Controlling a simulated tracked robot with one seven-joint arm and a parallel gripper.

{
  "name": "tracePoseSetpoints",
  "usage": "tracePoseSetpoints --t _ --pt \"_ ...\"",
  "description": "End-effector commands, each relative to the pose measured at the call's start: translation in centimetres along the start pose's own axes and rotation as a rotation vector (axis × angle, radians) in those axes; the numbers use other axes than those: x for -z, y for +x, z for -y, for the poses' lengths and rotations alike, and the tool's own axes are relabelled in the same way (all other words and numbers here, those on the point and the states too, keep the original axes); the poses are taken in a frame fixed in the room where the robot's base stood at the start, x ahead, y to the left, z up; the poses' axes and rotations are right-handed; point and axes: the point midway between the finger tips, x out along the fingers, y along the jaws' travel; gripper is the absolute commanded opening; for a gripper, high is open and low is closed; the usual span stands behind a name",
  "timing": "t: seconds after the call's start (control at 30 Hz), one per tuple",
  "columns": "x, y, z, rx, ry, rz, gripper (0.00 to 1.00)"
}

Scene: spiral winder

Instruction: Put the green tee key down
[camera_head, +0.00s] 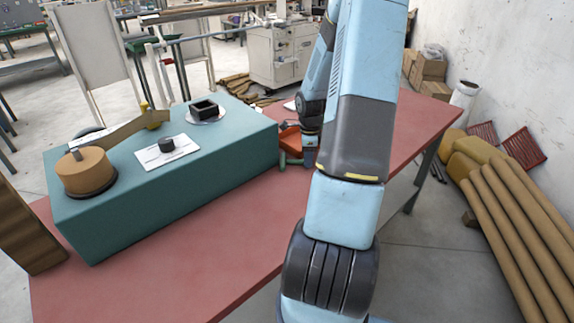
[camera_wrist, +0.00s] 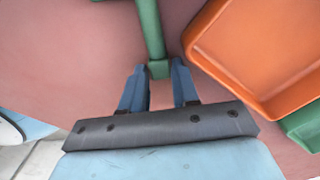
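The green tee key (camera_wrist: 151,28) shows in the wrist view, its shaft running from the top edge down to a square end between my fingertips. My gripper (camera_wrist: 159,72) has one blue finger close on each side of that end, and it looks shut on it. The far part of the key is cut off by the top of the wrist view. In the head view the green key (camera_head: 283,160) is low beside my gripper (camera_head: 308,163), over the red table (camera_head: 215,245). I cannot tell whether the key touches the table.
An orange tray (camera_wrist: 255,45) is close on the right in the wrist view, with another green piece (camera_wrist: 306,126) beside it. Bare table lies in front.

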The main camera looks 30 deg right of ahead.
Motion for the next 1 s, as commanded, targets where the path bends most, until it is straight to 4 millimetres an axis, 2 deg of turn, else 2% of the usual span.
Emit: tracePoseSetpoints --t 0.3,0.6,1.0 --pt "-0.01 0.34 -0.01 0.000 -0.001 0.000 0.29" --pt "-0.03 0.32 -0.01 0.000 -0.001 0.000 0.00" --pt "0.00 0.17 -0.04 0.001 -0.001 0.000 0.00"
